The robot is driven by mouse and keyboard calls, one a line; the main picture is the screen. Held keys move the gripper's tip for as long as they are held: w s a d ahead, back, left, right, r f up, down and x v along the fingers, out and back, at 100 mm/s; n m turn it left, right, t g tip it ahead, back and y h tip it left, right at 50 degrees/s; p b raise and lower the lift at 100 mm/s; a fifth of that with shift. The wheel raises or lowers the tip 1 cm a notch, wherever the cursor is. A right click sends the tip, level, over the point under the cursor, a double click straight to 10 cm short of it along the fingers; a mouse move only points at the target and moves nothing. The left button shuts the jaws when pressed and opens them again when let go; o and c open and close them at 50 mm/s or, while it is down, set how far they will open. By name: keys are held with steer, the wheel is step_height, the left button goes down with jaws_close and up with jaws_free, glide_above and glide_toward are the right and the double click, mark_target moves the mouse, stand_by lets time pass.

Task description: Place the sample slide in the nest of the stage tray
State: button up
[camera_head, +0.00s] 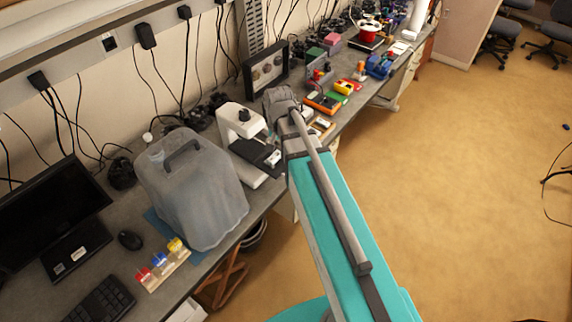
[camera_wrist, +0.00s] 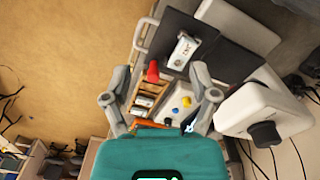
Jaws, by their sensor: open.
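My gripper (camera_wrist: 160,74) is open and empty, its two grey fingers wide apart above the bench; it also shows in the head view (camera_head: 281,103), beside the microscope. A white labelled piece (camera_wrist: 183,50) lies on a black plate (camera_wrist: 168,24) in the wrist view, beyond the fingertips. It also shows in the head view (camera_head: 272,157), at the front of the microscope's black stage (camera_head: 250,150). Small pale pieces (camera_wrist: 143,101) sit in a wooden rack (camera_wrist: 138,112) below the fingers. I cannot tell for certain which piece is the sample slide; no nest is clearly visible.
The white microscope (camera_head: 240,122) stands close to my gripper. A grey covered case (camera_head: 190,190) and a rack of coloured pieces (camera_head: 163,268) are nearer the camera. A grey box with yellow and blue knobs (camera_wrist: 177,102) lies under the fingers. Open floor (camera_head: 450,180) is right of the bench.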

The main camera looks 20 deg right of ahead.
steer(key=s+n, duration=0.5)
steer(key=s, duration=0.3)
steer(key=shift+s+n, duration=0.2)
steer(key=shift+n, duration=0.1)
